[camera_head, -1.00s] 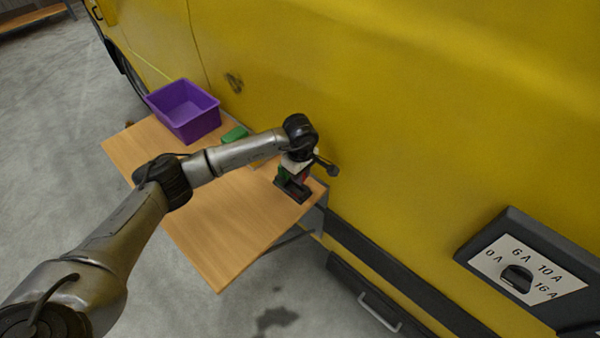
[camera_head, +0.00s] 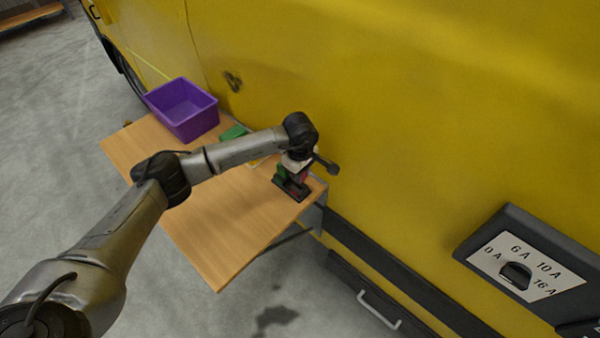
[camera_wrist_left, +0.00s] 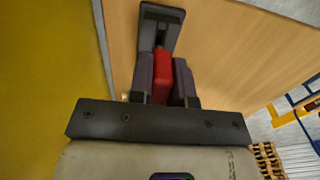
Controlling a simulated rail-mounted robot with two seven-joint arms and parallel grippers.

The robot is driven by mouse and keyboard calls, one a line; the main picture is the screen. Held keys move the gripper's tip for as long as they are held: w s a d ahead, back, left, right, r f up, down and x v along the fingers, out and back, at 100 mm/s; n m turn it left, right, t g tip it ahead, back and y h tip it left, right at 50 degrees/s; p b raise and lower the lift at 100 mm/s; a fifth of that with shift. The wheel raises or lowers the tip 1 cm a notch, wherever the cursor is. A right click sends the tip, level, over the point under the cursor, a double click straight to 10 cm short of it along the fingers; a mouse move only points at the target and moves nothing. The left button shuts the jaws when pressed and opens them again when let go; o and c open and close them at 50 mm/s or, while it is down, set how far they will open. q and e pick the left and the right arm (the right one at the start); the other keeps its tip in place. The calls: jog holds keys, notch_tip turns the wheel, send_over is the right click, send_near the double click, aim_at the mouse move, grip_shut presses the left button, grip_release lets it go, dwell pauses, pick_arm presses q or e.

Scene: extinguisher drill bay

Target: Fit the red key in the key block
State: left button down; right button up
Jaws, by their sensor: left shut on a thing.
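My left gripper (camera_head: 296,176) is over the far right corner of the wooden table in the head view. In the left wrist view its two dark fingers (camera_wrist_left: 162,82) are shut on the red key (camera_wrist_left: 162,70), which stands between them. The dark grey key block (camera_wrist_left: 160,28) lies just past the key's end in the wrist view, with a recess in its top. In the head view the key block (camera_head: 292,190) sits under the gripper, partly hidden. I cannot tell whether the key touches the block or enters it. My right gripper is not in view.
A purple bin (camera_head: 183,108) stands at the table's far left, with a green object (camera_head: 234,133) beside it. The yellow vehicle side (camera_head: 400,100) rises close behind the gripper. A dial panel (camera_head: 525,268) is at right. The table's front (camera_head: 215,235) is clear.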

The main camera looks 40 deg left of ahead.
pick_arm(q)
jog(key=shift+f, duration=0.1)
dwell(0.3)
jog(key=shift+f+b, duration=0.65)
jog(key=shift+f, duration=0.05)
jog(key=shift+f+b, duration=0.5)
jog(key=shift+f, duration=0.2)
jog(key=shift+f+b, duration=0.4)
jog(key=shift+f, duration=0.15)
dwell(0.3)
jog(key=c, duration=1)
grip_release()
jog(key=shift+r, duration=0.1)
